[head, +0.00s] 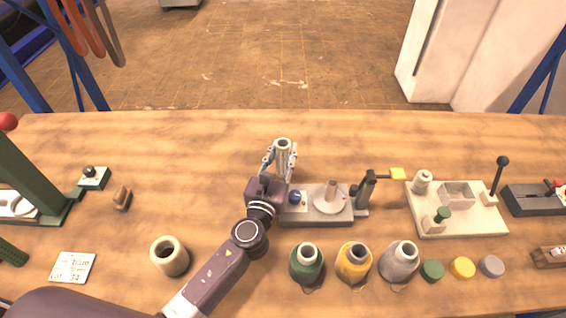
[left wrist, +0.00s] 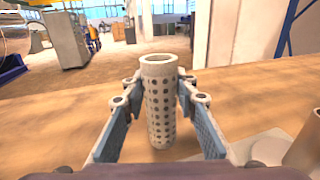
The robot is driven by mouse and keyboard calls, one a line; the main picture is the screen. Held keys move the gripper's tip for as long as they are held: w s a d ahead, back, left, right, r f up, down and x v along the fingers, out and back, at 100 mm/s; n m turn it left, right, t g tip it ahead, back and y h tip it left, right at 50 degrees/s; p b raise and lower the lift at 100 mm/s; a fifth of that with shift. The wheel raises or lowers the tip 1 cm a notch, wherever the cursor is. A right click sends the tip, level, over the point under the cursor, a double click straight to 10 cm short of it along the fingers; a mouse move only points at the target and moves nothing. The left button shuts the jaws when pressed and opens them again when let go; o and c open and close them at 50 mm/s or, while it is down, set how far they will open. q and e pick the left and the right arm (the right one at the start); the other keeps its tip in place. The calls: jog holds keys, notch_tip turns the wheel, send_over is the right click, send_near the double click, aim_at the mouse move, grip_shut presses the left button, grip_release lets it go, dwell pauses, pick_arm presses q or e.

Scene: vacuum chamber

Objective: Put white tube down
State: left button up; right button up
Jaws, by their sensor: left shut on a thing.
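The white tube (head: 283,144) is a pale hollow cylinder with rows of dark holes, upright with its open end up. In the left wrist view the tube (left wrist: 160,105) stands between the two finger pads. My left gripper (head: 280,158) is shut on it, over the middle of the wooden table. I cannot tell whether the tube's lower end touches the table. My right gripper is not in view.
A grey base with a round plate (head: 330,203) is just right of my left gripper. Green (head: 306,264), yellow (head: 353,263) and grey (head: 398,262) bottles stand in front. The table (head: 200,140) is clear behind and left of the tube.

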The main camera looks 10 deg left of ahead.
aim_at(281, 165)
pick_arm(q)
jog(key=shift+f+b, duration=0.5)
jog(key=shift+f, duration=0.95)
jog(key=shift+f, duration=0.2)
jog(key=o, duration=1.1)
jog(key=shift+c, duration=0.2)
jog(key=shift+r, duration=0.2)
